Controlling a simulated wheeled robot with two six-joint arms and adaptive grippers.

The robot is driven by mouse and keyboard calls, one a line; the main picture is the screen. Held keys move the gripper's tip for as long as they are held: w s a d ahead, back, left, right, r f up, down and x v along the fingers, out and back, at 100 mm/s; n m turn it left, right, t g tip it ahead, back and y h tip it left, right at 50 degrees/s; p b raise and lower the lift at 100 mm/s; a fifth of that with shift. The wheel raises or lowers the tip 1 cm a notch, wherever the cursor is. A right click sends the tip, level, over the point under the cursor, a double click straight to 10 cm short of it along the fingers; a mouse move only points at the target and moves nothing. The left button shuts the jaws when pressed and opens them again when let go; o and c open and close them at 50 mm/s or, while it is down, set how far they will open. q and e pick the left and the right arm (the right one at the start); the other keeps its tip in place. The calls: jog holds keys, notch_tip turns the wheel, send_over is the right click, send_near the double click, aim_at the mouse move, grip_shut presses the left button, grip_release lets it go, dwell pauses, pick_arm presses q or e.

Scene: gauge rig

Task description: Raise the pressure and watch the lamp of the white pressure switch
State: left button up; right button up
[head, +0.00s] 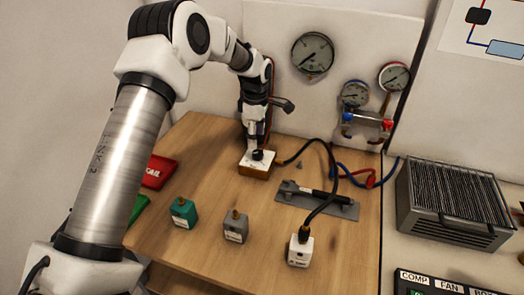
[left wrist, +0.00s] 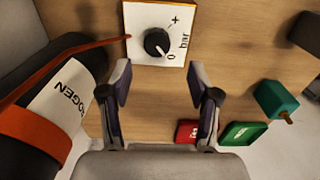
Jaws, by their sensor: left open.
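The white pressure switch (head: 300,249) stands upright at the table's front right, with a black hose on its brass top. Its lamp is too small to make out. A white-topped box with a black knob (head: 257,155) sits at the back. In the left wrist view the knob (left wrist: 157,42) is near the top, with "0", "bar" and "+" marked around it; its white mark points toward the 0 side. My left gripper (left wrist: 160,80) is open, its fingertips apart and empty, close to the knob. The large gauge (head: 312,53) has its needle at lower left.
A teal switch (head: 183,212) and a grey switch (head: 236,227) stand left of the white one. A grey plate (head: 345,209) lies behind it. Red (head: 158,171) and green (head: 135,208) trays lie at left. A black labelled cylinder (left wrist: 60,110) is beside my left gripper.

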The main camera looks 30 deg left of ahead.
aim_at(258, 152)
pick_arm(q)
jog(key=f, duration=0.4)
jog(key=w+f, duration=0.1)
jog(key=f, duration=0.1)
jog(key=shift+d+f+p, duration=0.1)
jog(key=shift+f+p, duration=0.2)
jog(key=shift+p, duration=0.1)
jog(key=shift+s, duration=0.1)
jog(key=shift+s+r, duration=0.15)
jog(key=shift+s, duration=0.1)
jog(key=shift+w, duration=0.1)
jog(key=c, duration=1.2)
jog(key=shift+o, duration=0.3)
pick_arm(e)
jog(key=shift+w+r, duration=0.2)
jog(key=shift+r, duration=0.2)
